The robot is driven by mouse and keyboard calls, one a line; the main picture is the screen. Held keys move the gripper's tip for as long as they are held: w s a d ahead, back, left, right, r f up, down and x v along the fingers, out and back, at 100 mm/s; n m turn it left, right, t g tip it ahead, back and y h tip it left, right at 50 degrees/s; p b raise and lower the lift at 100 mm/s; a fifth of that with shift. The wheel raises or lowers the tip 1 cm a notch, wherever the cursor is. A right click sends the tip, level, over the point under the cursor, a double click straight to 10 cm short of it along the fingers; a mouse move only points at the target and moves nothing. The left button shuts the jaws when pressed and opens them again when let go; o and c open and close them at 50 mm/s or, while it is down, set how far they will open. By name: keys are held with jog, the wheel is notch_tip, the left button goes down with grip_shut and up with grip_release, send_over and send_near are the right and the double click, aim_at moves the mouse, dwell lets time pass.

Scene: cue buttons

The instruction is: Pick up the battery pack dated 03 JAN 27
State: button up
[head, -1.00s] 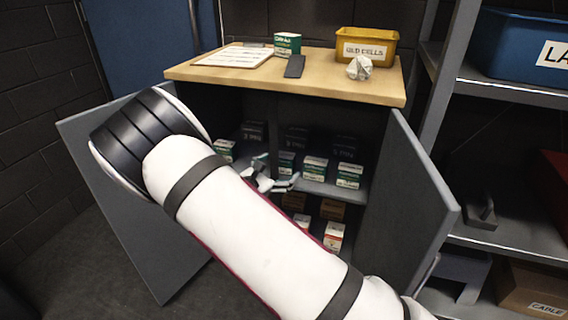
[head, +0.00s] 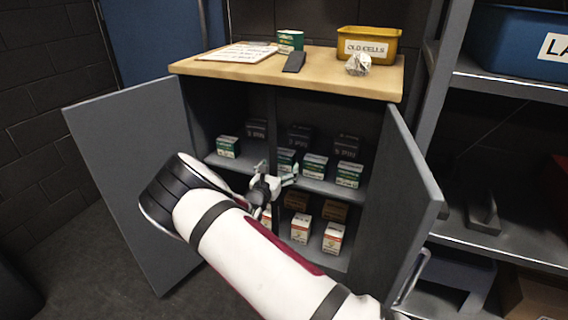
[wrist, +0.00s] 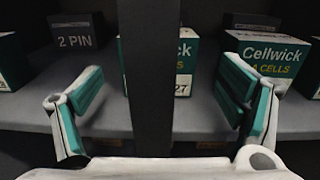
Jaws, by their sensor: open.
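Several green-and-white battery packs stand on the upper shelf of the open cabinet: one at the left (head: 228,147), one near the centre divider (head: 286,160), one right of it (head: 315,167) and one at the right (head: 349,174). In the wrist view a "Cellwick" pack (wrist: 185,60) is partly hidden behind the divider, with "27" showing. Another Cellwick pack (wrist: 262,62) stands to its right. The full dates are not readable. My gripper (head: 275,177) is open and empty in front of the shelf; its teal-padded fingers (wrist: 165,95) straddle the divider in the wrist view.
The dark vertical divider (wrist: 147,70) stands directly ahead of my gripper. Dark "2 PIN" boxes (wrist: 78,35) stand behind the packs. White-and-orange boxes (head: 333,237) are on the lower shelf. Open doors flank the cabinet, left (head: 135,180) and right (head: 412,190).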

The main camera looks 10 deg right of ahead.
aim_at(282, 161)
jog(key=shift+b+x, duration=1.4)
jog(key=shift+x, duration=1.3)
jog(key=shift+a+r, duration=0.1)
jog(key=shift+r, duration=0.05)
jog(key=c, duration=1.4)
jog(key=shift+r, duration=0.1)
